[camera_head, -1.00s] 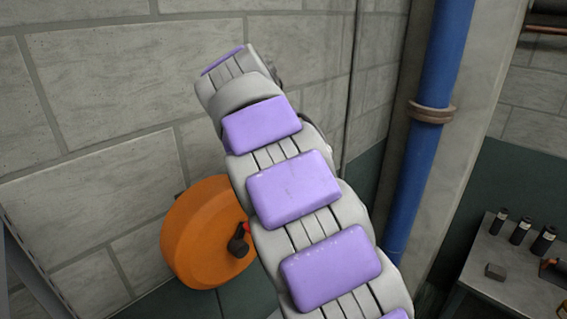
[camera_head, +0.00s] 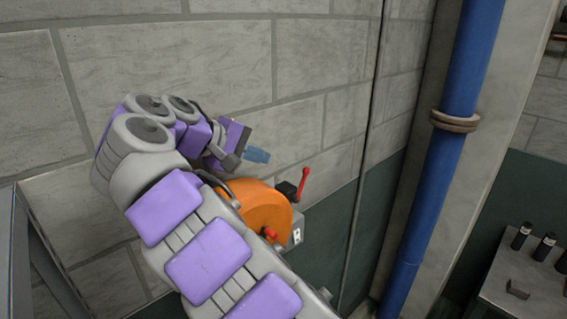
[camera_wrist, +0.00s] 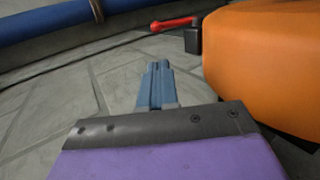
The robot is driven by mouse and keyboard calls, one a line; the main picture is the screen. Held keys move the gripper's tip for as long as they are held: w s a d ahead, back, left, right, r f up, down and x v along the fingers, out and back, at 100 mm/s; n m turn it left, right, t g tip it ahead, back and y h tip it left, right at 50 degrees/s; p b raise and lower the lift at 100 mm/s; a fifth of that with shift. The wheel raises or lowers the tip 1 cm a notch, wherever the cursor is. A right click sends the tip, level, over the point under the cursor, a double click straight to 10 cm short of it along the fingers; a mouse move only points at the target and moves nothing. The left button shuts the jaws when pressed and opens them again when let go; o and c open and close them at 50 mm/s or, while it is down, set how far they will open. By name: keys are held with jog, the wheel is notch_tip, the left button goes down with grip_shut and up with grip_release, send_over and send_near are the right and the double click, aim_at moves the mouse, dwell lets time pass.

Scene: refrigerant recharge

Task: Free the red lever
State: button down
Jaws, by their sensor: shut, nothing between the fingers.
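The red lever (camera_head: 304,184) stands up, slightly tilted, from a black block at the right end of the orange machine (camera_head: 258,207) by the wall. In the wrist view the red lever (camera_wrist: 174,22) shows near the top, at the left edge of the orange body (camera_wrist: 265,60). My gripper (camera_head: 257,155), with blue fingers, is above the orange machine and to the left of the lever, apart from it. In the wrist view my gripper (camera_wrist: 158,68) is shut and empty, its fingertips short of the lever.
A small red knob (camera_head: 270,233) and a light switch plate (camera_head: 297,234) are on the machine's front. A blue pipe (camera_head: 436,150) runs down the pillar at right. A table (camera_head: 500,292) with black cylinders stands at lower right. The wall is close behind the machine.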

jog(key=shift+a+f, duration=0.1)
jog(key=shift+f, duration=0.05)
jog(key=shift+w+f, duration=0.2)
jog(key=shift+w, duration=0.05)
send_over(301, 186)
jog(key=a, duration=0.2)
notch_tip(301, 186, down, 4)
jog(key=shift+a+r, duration=0.1)
jog(key=shift+a, duration=0.05)
jog(key=shift+w+a+f, duration=0.2)
jog(key=shift+a+f, duration=0.25)
jog(key=shift+a, duration=0.2)
jog(key=shift+w+d, duration=0.1)
jog(key=shift+d, duration=0.7)
jog(key=shift+w+d+r+g+y+p, duration=0.3)
jog(key=shift+w+g+y+p, duration=0.1)
jog(key=shift+p, duration=0.5)
jog(key=shift+a+p+x, duration=0.2)
jog(key=shift+p+x, duration=0.65)
jog(key=shift+x, duration=0.55)
